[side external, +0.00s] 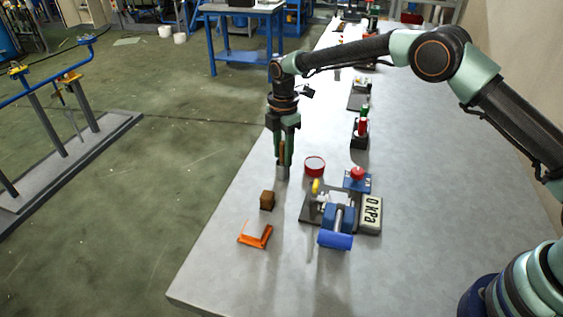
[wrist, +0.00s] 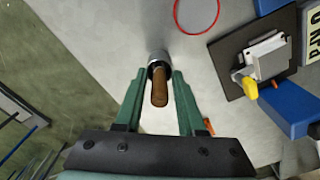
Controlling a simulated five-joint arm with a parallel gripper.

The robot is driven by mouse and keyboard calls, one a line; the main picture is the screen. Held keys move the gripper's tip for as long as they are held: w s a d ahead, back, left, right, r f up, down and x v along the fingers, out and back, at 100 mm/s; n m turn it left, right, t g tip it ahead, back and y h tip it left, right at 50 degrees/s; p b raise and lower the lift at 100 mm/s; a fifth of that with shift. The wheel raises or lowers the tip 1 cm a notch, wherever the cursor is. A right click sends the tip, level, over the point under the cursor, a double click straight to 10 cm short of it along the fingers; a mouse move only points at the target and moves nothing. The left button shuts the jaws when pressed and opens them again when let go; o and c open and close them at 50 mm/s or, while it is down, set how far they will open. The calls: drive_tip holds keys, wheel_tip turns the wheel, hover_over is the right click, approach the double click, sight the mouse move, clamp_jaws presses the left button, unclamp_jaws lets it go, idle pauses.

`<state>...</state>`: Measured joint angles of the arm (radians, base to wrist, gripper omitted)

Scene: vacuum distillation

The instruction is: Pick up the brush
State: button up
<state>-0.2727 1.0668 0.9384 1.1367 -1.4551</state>
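The brush (side external: 283,158) has a brown wooden handle and a grey metal lower part, and it stands upright near the left edge of the table. In the wrist view the brush handle (wrist: 160,88) points up towards the camera between the two green fingers. My gripper (side external: 284,154) comes down over it from above. In the wrist view my gripper (wrist: 159,72) has its fingers on either side of the handle, with narrow gaps that seem to show on both sides. The lower end of the brush is partly hidden by the handle in the wrist view.
A red-rimmed round dish (side external: 314,166) lies right of the brush. A brown block (side external: 267,200) and orange bracket (side external: 255,236) lie nearer the front.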

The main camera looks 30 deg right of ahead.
clamp_jaws()
wheel_tip(320, 180, up, 20)
idle(0.7)
